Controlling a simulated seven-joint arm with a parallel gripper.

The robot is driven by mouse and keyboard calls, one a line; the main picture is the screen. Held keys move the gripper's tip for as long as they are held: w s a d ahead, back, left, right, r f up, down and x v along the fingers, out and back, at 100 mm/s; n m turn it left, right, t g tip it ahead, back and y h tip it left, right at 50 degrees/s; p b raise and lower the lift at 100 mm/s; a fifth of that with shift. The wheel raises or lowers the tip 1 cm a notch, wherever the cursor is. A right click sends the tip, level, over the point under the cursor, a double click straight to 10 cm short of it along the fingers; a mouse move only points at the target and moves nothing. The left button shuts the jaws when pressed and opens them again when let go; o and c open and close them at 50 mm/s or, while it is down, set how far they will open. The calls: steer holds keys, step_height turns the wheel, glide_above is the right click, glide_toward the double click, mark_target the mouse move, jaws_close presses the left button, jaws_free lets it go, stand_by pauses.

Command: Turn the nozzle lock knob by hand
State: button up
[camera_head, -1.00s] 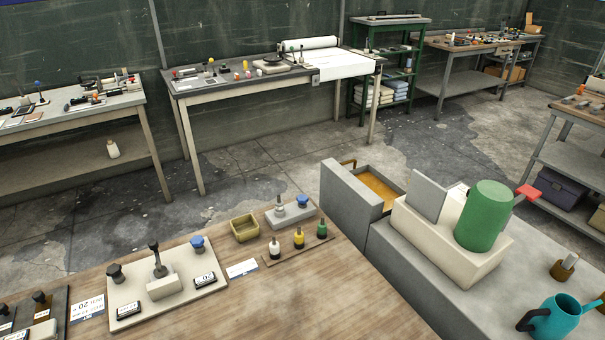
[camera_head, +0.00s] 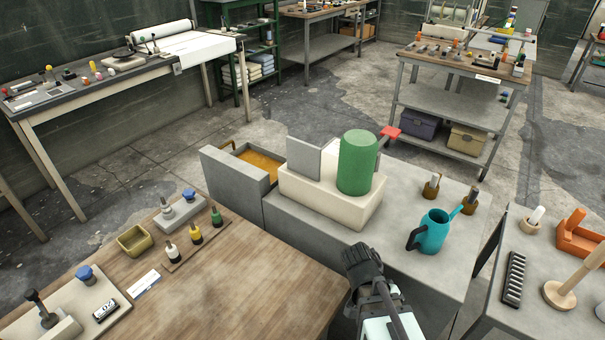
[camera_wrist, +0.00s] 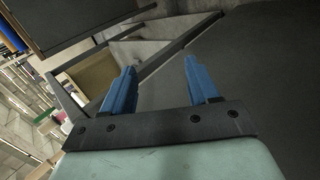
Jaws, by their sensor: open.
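A cream board (camera_head: 75,312) on the wooden bench at lower left carries a blue knob (camera_head: 85,273) and a black lever-like knob (camera_head: 42,312). A grey block (camera_head: 180,212) behind it carries another blue knob (camera_head: 189,195). I cannot tell which one is the nozzle lock knob. My gripper (camera_wrist: 158,80) shows in the wrist view with two blue fingers apart and nothing between them. In the head view my arm rises at bottom centre, right of the wooden bench and away from the knobs; the fingers do not show clearly there. No knob is recognisable in the wrist view.
Small bottles (camera_head: 195,233) and a yellow tray (camera_head: 134,240) stand on the wooden bench (camera_head: 240,290). The bench's right part is clear.

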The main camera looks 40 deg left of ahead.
steer(key=a+r+m+y, duration=0.1)
steer(key=a+r, duration=0.3)
steer(key=a+r+m+t+y, duration=0.1)
steer(key=a+r, duration=0.3)
steer(key=a, duration=0.1)
steer(key=a+r+m+y, duration=0.1)
steer(key=a+r, duration=0.3)
steer(key=shift+w+a+t, duration=0.15)
steer(key=shift+w+t, duration=0.15)
steer(key=shift+w, duration=0.1)
steer(key=w+a+r+y, duration=0.1)
steer(key=w+a, duration=0.1)
steer(key=a, duration=1)
steer(key=m+g+y, duration=0.1)
steer(key=y, duration=0.3)
glide_toward(188, 192)
steer(key=shift+w+d, duration=0.1)
steer(key=shift+w, duration=0.1)
steer(key=shift+f, duration=4)
steer(key=shift+f, duration=0.1)
steer(key=c, duration=0.8)
